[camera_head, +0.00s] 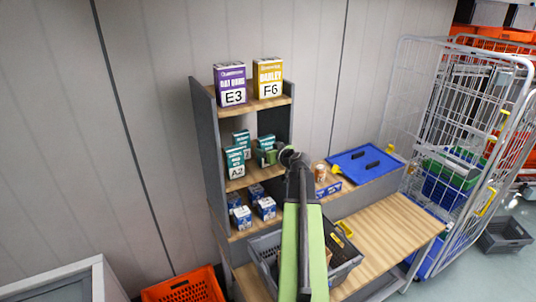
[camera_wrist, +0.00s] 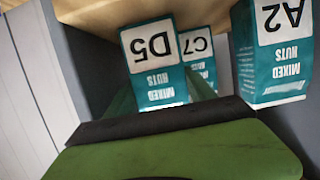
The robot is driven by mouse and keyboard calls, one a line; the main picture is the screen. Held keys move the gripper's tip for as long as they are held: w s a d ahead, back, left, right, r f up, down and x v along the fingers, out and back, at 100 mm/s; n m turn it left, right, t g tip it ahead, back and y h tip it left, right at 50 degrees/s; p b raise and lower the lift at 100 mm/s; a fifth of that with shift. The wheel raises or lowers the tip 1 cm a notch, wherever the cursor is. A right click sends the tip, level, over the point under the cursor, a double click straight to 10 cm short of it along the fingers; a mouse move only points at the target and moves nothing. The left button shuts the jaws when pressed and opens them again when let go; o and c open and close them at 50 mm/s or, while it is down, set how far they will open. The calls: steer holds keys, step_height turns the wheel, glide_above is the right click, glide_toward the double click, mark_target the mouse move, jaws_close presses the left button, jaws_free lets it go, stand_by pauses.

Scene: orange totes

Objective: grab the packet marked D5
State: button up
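The packet marked D5 (camera_wrist: 152,60) is a teal and white mixed nuts box. It shows upside down in the wrist view, as that picture is inverted. In the head view it is the right-hand teal packet (camera_head: 266,142) on the middle shelf, partly hidden by my arm. My gripper (camera_wrist: 160,98) has its green fingers apart, one at each side of D5. I cannot tell whether they touch it. The packet marked C7 (camera_wrist: 199,50) stands behind and to the right of D5 in the wrist view. The packet marked A2 (camera_wrist: 275,50) stands farther right and nearer.
The purple E3 box (camera_head: 231,85) and yellow F6 box (camera_head: 268,79) stand on the top shelf. Several blue and white packets (camera_head: 242,217) stand on the lower shelf. A grey side panel (camera_head: 205,130) bounds the shelves. A grey crate (camera_head: 348,262) sits on the wooden bench (camera_head: 395,232).

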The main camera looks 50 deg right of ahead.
steer(key=shift+c, duration=1.1)
steer(key=shift+s+d, duration=0.1)
steer(key=shift+d, duration=0.05)
steer(key=c, duration=0.5)
steer(key=shift+o, duration=0.2)
steer(key=shift+r, duration=0.1)
